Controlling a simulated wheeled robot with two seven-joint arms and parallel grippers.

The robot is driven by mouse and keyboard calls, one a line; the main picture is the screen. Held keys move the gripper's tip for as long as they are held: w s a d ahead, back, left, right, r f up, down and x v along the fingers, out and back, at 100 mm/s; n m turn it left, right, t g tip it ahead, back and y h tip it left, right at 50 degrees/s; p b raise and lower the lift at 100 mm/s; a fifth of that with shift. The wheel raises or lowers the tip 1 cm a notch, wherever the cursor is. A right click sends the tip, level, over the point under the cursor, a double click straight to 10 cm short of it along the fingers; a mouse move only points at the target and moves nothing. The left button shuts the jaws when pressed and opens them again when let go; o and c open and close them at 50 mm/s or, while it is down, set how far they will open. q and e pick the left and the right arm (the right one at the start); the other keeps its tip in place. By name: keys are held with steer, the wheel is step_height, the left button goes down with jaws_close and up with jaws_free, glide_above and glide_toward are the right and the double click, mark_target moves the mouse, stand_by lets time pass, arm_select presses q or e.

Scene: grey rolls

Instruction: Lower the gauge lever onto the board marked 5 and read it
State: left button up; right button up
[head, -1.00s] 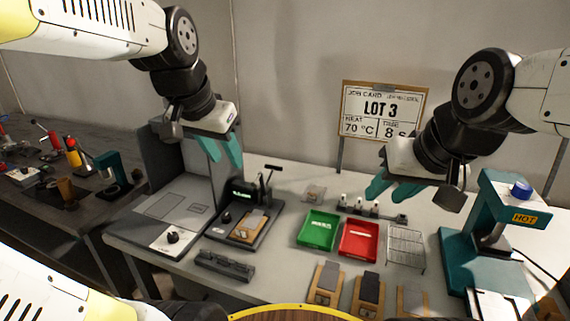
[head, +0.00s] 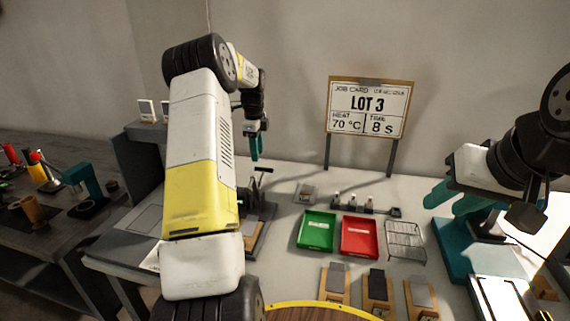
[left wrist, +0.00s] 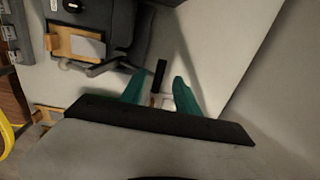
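The gauge (head: 262,205) stands on the bench, mostly hidden behind my left arm in the head view. Its lever (head: 261,171) stands raised with a dark handle at the top. A tan-and-grey board (head: 252,234) lies in the gauge; it also shows in the left wrist view (left wrist: 88,47). I cannot read a 5 on it. My left gripper (head: 257,158) is just above the lever, fingers down. In the left wrist view its fingers (left wrist: 156,84) are apart, with the black lever handle (left wrist: 158,76) between them in the picture; contact is unclear. My right gripper (head: 440,205) is open and empty.
A green tray (head: 303,244) and a red tray (head: 344,250) sit mid-bench beside a wire rack (head: 421,240). Several boards (head: 377,285) lie along the front. A teal press (head: 452,250) is at right. The job card (head: 368,106) stands behind, reading LOT 3.

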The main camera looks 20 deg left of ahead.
mark_target(259, 168)
arm_select(q)
steer(key=shift+w+f, duration=0.15)
steer(key=shift+f, duration=0.3)
steer(key=f, duration=0.7)
steer(key=shift+w+f, duration=0.15)
steer(key=shift+w, duration=0.1)
jaws_close()
stand_by(0.8)
